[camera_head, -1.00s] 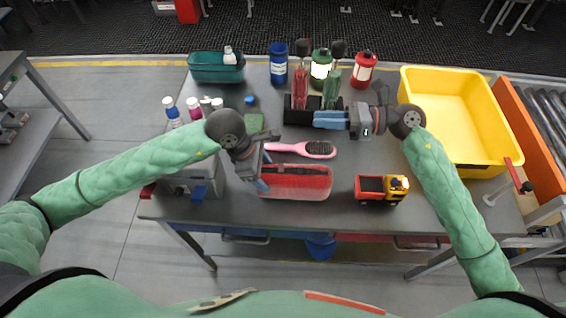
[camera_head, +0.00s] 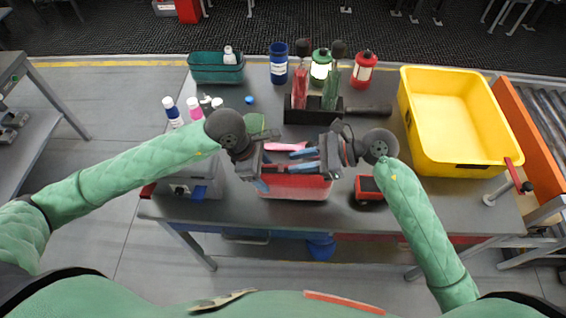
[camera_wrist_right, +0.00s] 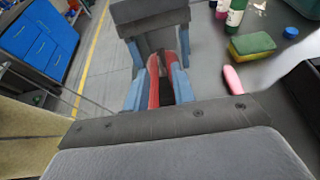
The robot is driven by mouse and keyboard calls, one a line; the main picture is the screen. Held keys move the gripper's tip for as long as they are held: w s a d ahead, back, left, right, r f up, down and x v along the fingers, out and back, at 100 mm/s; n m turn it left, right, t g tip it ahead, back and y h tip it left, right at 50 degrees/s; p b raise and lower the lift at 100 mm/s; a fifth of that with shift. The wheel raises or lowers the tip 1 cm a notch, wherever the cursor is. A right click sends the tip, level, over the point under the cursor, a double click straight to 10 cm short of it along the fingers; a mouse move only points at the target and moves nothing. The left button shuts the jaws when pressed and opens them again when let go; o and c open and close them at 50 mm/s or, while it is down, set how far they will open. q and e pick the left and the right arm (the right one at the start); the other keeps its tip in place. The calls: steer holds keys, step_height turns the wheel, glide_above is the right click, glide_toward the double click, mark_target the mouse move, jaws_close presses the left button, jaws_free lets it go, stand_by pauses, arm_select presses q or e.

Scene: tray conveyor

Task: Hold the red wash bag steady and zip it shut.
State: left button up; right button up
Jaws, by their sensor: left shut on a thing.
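The red wash bag (camera_head: 296,188) lies near the table's front edge, its top partly hidden by my grippers in the head view. The right wrist view shows its red sides (camera_wrist_right: 153,88) with a dark gap between them. My left gripper (camera_head: 262,184) is shut on the bag's left end. My right gripper (camera_head: 292,160) points left over the bag, its blue fingers apart, with nothing visibly gripped. The zip pull cannot be made out.
A pink hairbrush (camera_head: 284,147) lies behind the bag. A black caddy (camera_head: 298,115), yellow bin (camera_head: 462,165), teal basket (camera_head: 205,73) and several bottles stand farther back.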

mark_target(281, 167)
steer(key=shift+x, duration=2.4)
jaws_close()
steer(key=shift+r, duration=0.1)
